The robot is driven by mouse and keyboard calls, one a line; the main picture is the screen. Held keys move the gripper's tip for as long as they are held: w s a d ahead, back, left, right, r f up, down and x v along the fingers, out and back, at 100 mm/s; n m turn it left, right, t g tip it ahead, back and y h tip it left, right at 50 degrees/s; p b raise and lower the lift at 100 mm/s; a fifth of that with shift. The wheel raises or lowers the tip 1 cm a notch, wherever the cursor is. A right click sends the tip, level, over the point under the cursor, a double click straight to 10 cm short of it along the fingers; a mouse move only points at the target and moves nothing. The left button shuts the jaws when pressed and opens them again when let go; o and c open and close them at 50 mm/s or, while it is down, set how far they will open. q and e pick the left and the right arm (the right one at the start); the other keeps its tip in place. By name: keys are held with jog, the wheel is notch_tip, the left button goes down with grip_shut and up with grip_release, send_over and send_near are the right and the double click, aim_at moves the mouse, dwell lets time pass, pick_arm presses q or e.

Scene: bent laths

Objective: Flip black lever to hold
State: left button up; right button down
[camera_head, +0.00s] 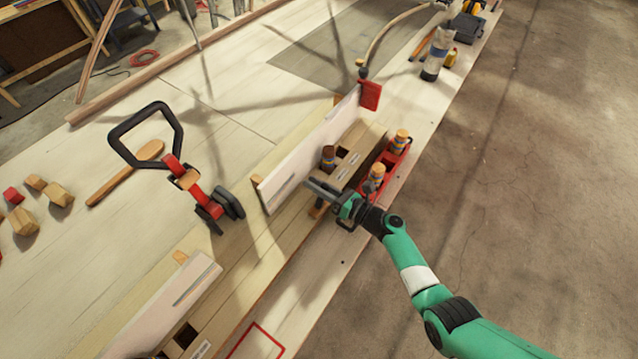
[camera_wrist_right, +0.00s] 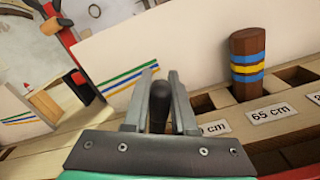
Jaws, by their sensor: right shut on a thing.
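In the right wrist view a black lever (camera_wrist_right: 158,105) with a rounded top stands between the two fingers of my right gripper (camera_wrist_right: 155,95). The gripper is shut on it. In the head view my right gripper (camera_head: 322,190) reaches from the right to the near end of the wooden slotted rail (camera_head: 363,142), close beside the white board (camera_head: 305,150). The lever cannot be made out there; the gripper covers that spot. No hold marking can be read in either view. My left gripper is not in view.
A dark banded peg (camera_wrist_right: 246,60) stands in a slot by the "65 cm" label (camera_wrist_right: 270,112). A red tray (camera_head: 391,157) with two banded pegs lies right of the rail. Wooden blocks (camera_head: 57,193) lie far left.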

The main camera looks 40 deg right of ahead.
jog(key=c, duration=0.7)
grip_release()
jog(key=shift+s, duration=0.1)
jog(key=shift+s+d, duration=0.2)
jog(key=shift+s, duration=0.1)
jog(key=p+v, duration=0.3)
jog(key=v, duration=0.7)
jog(key=shift+s, duration=0.4)
